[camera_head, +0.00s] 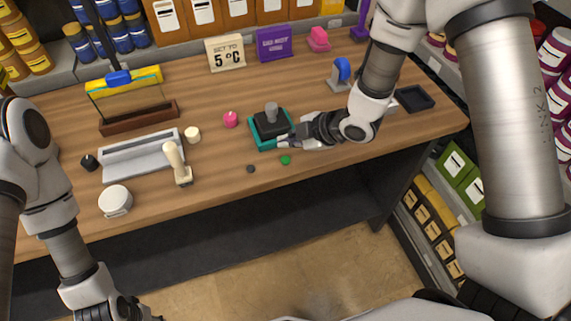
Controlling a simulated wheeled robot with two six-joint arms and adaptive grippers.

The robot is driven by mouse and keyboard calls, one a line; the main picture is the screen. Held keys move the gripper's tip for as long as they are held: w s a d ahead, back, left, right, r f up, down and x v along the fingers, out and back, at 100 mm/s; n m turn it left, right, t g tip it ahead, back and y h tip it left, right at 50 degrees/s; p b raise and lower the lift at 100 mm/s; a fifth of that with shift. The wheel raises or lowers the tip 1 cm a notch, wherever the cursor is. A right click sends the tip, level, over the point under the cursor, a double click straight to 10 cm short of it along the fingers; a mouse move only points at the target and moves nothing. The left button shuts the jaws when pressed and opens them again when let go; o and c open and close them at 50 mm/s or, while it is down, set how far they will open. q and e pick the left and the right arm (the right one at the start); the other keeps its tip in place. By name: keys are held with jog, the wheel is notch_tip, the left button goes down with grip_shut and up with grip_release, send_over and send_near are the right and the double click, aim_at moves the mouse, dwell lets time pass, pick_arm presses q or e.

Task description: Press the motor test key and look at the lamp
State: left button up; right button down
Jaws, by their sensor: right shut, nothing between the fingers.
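A teal base with a dark block and a grey cylinder on top, which looks like the pump motor (257,133), stands near the middle of the table. My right gripper (282,143) is shut and empty at its front right edge; I cannot tell if it touches. A small green round piece (286,160) and a small dark round piece (250,169) lie at the table's front edge. I cannot tell which thing is the test key or the lamp. My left gripper (135,311) is low at the bottom left, cut by the frame, away from the table.
The wooden table (215,165) also holds a grey tray (135,157), a cream-handled tool (174,162), a white round tin (115,200), a pink piece (231,119), a "5 °C" sign (225,54), a purple sign (273,43) and a dark tray (414,98). Stocked shelves surround it.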

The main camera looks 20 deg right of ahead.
aim_at(288, 161)
pick_arm(q)
jog(key=shift+f+b, duration=1.1)
jog(key=shift+f, duration=0.5)
pick_arm(e)
jog(key=shift+f, duration=1.9)
pick_arm(q)
jog(key=shift+f+b, duration=0.3)
pick_arm(e)
jog(key=shift+f, duration=0.4)
pick_arm(q)
jog(key=shift+f+b, duration=0.3)
pick_arm(e)
jog(key=shift+f, duration=0.35)
pick_arm(q)
jog(key=shift+r+p, duration=0.65)
jog(key=shift+r, duration=0.05)
pick_arm(e)
jog(key=shift+r, duration=0.8)
notch_tip(288, 161, up, 5)
jog(key=p, duration=0.4)
jog(key=shift+r, duration=0.1)
pick_arm(q)
notch_tip(288, 161, up, 4)
jog(key=shift+r, duration=0.1)
